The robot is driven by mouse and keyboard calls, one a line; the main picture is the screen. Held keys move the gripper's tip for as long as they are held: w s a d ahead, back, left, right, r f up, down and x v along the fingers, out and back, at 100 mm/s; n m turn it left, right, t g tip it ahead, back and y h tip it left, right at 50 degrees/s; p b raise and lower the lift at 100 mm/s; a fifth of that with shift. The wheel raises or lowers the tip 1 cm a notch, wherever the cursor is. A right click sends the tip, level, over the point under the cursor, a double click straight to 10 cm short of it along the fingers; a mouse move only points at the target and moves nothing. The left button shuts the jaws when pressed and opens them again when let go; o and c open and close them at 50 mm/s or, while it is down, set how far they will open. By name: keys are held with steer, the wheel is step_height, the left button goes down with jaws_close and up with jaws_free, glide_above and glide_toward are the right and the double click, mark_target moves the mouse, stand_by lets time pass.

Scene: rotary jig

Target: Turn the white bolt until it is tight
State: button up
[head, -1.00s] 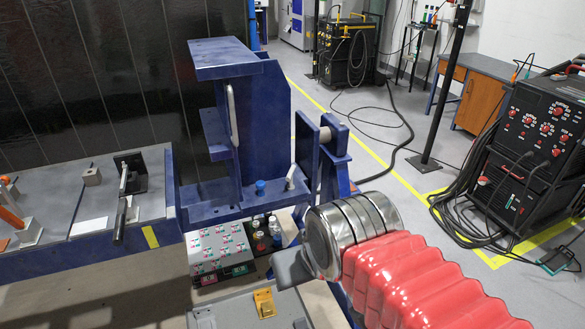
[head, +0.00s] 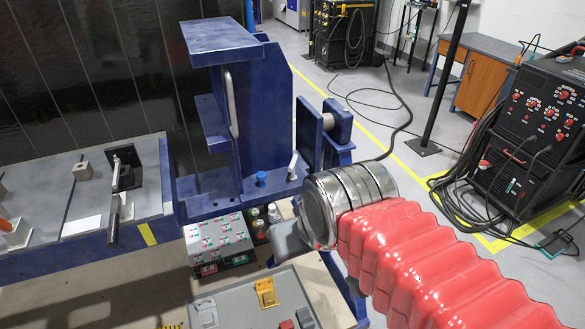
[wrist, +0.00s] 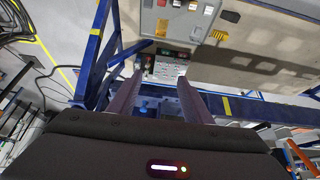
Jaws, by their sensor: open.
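The blue rotary jig (head: 262,110) stands upright in the middle of the head view. A small pale, slanted pin (head: 293,165) stands on its lower ledge, beside a blue knob (head: 261,178). I cannot tell for sure whether this pale pin is the white bolt. My gripper shows in the wrist view (wrist: 160,78), its two dark fingers spread apart with nothing held. A blue part of the jig (wrist: 150,105) lies beyond and between the fingers. In the head view my red-sleeved arm hides most of the gripper, which is right of and below the ledge.
A control box with colored buttons (head: 218,238) sits below the jig. A grey panel with a yellow piece (head: 266,293) is nearer. A blue-edged bench with clamps (head: 85,215) is at left. A black welding machine (head: 540,125) and cables stand at right. Floor beyond the jig is mostly open.

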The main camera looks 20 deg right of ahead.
steer(key=o, duration=0.8)
steer(key=w+r, duration=0.1)
steer(key=w, duration=0.2)
steer(key=w+d+r+n, duration=0.1)
steer(key=w, duration=0.1)
steer(key=w+d+r+n+g, duration=0.1)
steer(key=w, duration=0.2)
steer(key=shift+w+d+r+y, duration=0.1)
steer(key=shift+w+r+y, duration=0.2)
steer(key=shift+r, duration=0.1)
steer(key=n+g+y, duration=0.1)
steer(key=n+y, duration=0.2)
steer(key=n, duration=0.3)
glide_above(292, 178)
steer(key=s+d, duration=0.4)
steer(key=f, duration=0.3)
steer(key=shift+w+a+f, duration=0.1)
steer(key=shift+w+f, duration=0.1)
steer(key=shift+f, duration=0.15)
steer(key=shift+h, duration=0.3)
steer(key=x, duration=1.3)
steer(key=shift+s+a+f, duration=0.1)
steer(key=shift+a+f, duration=0.1)
steer(key=shift+f, duration=0.25)
steer(key=shift+c, duration=0.3)
steer(key=c, duration=0.8)
